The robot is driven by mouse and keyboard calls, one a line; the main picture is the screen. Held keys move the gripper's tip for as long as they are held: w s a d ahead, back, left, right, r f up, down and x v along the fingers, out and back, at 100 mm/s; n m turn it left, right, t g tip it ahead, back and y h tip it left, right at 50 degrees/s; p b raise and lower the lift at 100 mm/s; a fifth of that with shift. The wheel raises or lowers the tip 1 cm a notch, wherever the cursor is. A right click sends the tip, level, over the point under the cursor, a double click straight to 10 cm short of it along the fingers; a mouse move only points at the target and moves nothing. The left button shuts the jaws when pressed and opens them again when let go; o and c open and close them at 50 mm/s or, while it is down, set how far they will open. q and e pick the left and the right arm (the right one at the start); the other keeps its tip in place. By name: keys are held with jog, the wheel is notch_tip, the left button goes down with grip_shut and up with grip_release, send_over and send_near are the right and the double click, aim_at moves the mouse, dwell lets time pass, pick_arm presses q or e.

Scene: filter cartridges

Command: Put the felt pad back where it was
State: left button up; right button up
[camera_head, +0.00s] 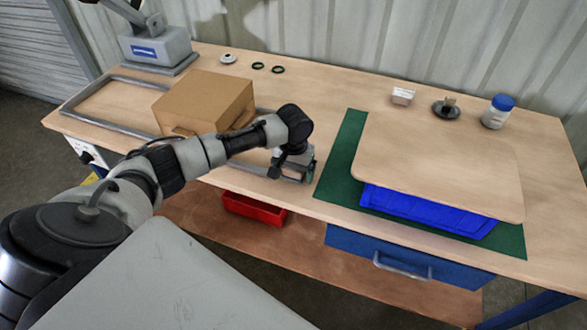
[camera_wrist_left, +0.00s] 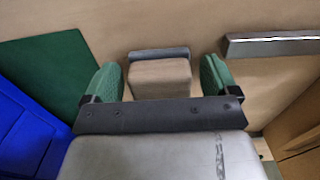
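My left gripper (camera_head: 296,180) is low over the table, between the cardboard box and the green mat. In the left wrist view its two green-padded fingers (camera_wrist_left: 160,82) are apart. Between them is a small tan block with a dark grey strip along its far edge (camera_wrist_left: 159,78), perhaps the felt pad. A narrow gap shows on each side of it, so it does not look gripped. In the head view this block is hidden by the gripper. I cannot pick out any other felt pad for certain. My right gripper is not in view.
A cardboard box (camera_head: 204,100) stands inside a grey rail frame (camera_head: 88,94). A tan board (camera_head: 440,160) covers a blue bin (camera_head: 425,210) on a green mat (camera_head: 335,178). At the back are two dark rings (camera_head: 268,68), a white part (camera_head: 402,96), a dark round part (camera_head: 445,109) and a blue-lidded jar (camera_head: 497,112).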

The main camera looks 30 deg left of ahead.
pick_arm(q)
jog(key=shift+r, duration=0.1)
notch_tip(320, 180, up, 12)
dwell(0.6)
dwell(0.9)
